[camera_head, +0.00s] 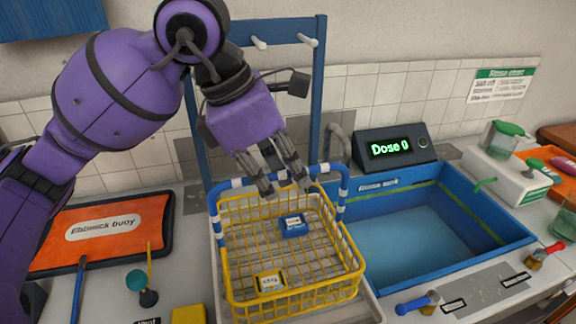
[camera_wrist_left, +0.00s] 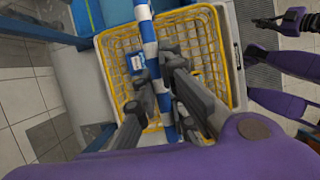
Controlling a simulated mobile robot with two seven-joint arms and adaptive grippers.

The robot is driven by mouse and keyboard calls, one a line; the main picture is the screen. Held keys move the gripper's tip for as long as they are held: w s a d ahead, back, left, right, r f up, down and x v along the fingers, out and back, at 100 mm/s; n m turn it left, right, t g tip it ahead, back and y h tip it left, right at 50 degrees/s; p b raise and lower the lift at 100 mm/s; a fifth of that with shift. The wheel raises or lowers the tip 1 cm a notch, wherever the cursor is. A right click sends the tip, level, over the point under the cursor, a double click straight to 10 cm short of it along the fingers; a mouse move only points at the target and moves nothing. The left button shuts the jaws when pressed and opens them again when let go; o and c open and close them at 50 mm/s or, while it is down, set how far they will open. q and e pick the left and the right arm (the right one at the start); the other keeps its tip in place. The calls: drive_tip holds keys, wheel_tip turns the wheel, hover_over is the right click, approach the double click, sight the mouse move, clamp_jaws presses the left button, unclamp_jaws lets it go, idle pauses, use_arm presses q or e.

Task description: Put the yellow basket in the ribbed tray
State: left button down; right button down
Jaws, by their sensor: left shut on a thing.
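The yellow basket (camera_head: 335,242) is a wire basket with a blue-and-white banded handle (camera_head: 342,190). It holds a blue labelled pack (camera_head: 293,222) and a yellow labelled pack (camera_head: 270,281). My left gripper (camera_head: 284,190) is shut on the top bar of the handle, above the basket's back part. In the left wrist view, the fingers (camera_wrist_left: 156,78) lie on both sides of the striped bar (camera_wrist_left: 148,38). A pale tray (camera_head: 212,285) shows under and around the basket; I cannot tell whether the basket touches it.
The blue rinse sink (camera_head: 500,228) is close on the right, with a dose display (camera_head: 395,147) behind it. A blue rack frame (camera_head: 316,100) stands behind the basket. An orange mat (camera_head: 100,228) and small tools (camera_head: 143,285) lie to the left.

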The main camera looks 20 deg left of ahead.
use_arm(q)
drive_tip(key=shift+f, duration=0.85)
drive_tip(key=c, duration=2.3)
unclamp_jaws()
drive_tip(key=shift+f, duration=0.25)
drive_tip(key=o, duration=0.5)
drive_tip(key=v, duration=1.2)
drive_tip(key=shift+a+r, duration=0.1)
